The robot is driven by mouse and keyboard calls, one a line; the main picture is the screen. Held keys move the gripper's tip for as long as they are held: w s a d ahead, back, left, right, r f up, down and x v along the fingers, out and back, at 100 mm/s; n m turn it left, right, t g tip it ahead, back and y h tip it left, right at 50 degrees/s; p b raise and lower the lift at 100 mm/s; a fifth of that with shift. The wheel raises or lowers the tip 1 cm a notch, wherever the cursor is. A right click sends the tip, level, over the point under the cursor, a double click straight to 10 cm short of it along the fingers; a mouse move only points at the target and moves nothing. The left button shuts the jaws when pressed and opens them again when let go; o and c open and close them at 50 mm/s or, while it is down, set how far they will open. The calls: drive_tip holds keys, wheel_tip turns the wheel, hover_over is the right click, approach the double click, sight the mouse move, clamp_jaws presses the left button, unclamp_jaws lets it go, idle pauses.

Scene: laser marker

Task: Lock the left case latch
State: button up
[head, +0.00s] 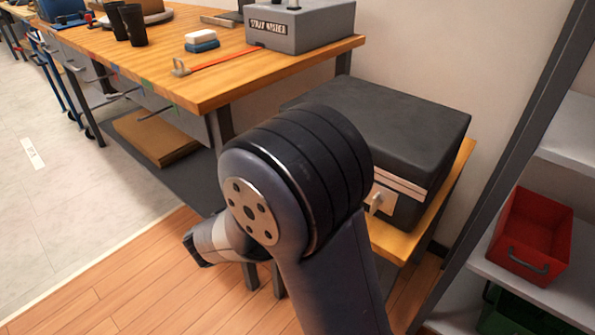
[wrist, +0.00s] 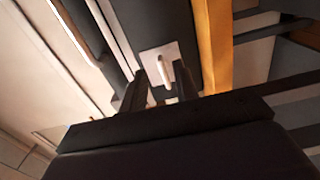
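The dark case (head: 385,120) lies closed on a low wooden stand at the right of the head view. A pale latch plate with a small lever (head: 376,201) shows on its front face, just right of my arm. In the wrist view a pale latch plate (wrist: 150,55) with an upright white lever (wrist: 163,73) is on the dark case front; which latch this is I cannot tell. My gripper (wrist: 162,88) is open, its two fingers apart on either side of the lever's lower end. Contact cannot be told.
The wooden stand (head: 400,243) borders the case; its edge (wrist: 214,45) runs beside the latch in the wrist view. A workbench (head: 215,75) is at the back left. A shelf with a red bin (head: 532,232) stands at right. Open floor lies left.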

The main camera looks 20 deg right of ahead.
drive_tip(key=p+v, duration=0.1)
drive_tip(key=v, duration=0.5)
idle(0.3)
drive_tip(key=b+x, duration=0.2)
drive_tip(key=x, duration=0.8)
drive_tip(key=shift+d, duration=0.15)
drive_tip(key=shift+w+d, duration=0.2)
drive_tip(key=shift+r, duration=0.1)
drive_tip(key=shift+a, duration=0.1)
